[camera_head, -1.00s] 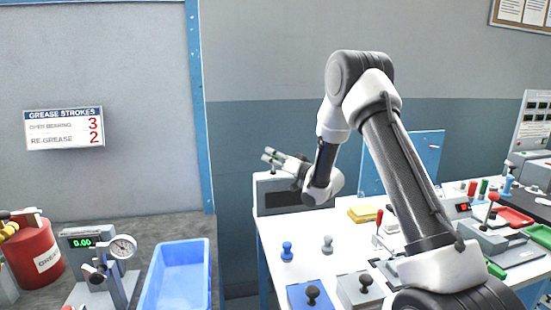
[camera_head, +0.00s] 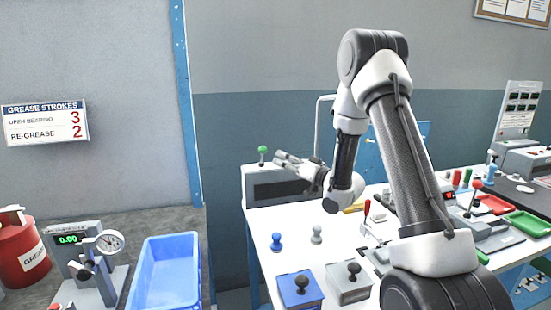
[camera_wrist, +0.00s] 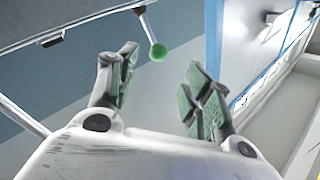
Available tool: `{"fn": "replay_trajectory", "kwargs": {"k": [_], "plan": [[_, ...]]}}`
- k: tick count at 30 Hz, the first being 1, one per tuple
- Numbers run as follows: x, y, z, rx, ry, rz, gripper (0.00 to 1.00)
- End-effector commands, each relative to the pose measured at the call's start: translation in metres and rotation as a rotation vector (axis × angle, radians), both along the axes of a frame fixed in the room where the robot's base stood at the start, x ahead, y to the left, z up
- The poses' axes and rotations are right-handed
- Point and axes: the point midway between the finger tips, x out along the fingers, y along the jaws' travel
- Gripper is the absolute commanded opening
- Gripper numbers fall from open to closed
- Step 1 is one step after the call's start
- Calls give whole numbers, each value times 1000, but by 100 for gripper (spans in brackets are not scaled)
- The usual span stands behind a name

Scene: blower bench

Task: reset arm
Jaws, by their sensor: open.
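My gripper (camera_head: 281,160) is held up over the back left of the white bench (camera_head: 255,225), pointing left, near a grey box (camera_head: 268,190) with a dark front. In the wrist view my gripper (camera_wrist: 160,88) shows its two green-padded fingers spread apart, with nothing between them. A green ball knob (camera_wrist: 157,52) on a thin rod is seen beyond the fingers. The same green knob (camera_head: 262,150) stands above the grey box in the head view. I cannot tell the exact gap between the fingers and the knob.
A blue knob piece (camera_head: 276,241) and a grey one (camera_head: 316,235) stand on the bench. Blue (camera_head: 298,291) and grey blocks with black knobs are at its front. A blue bin (camera_head: 170,270), a gauge stand (camera_head: 90,265) and a red grease drum (camera_head: 25,255) are at left.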

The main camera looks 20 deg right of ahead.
Motion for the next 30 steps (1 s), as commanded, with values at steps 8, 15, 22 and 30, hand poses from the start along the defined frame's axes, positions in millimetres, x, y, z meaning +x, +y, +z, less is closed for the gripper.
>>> {"fn": "replay_trajectory", "kwargs": {"k": [8, 15, 22, 30], "plan": [[-6, -4, 0, 0, -1, -1, 50], [-6, -4, 0, -1, -2, -1, 50], [-2, -16, -54, -201, 140, -51, 50], [-76, -104, -160, -706, 713, -198, 50]]}}
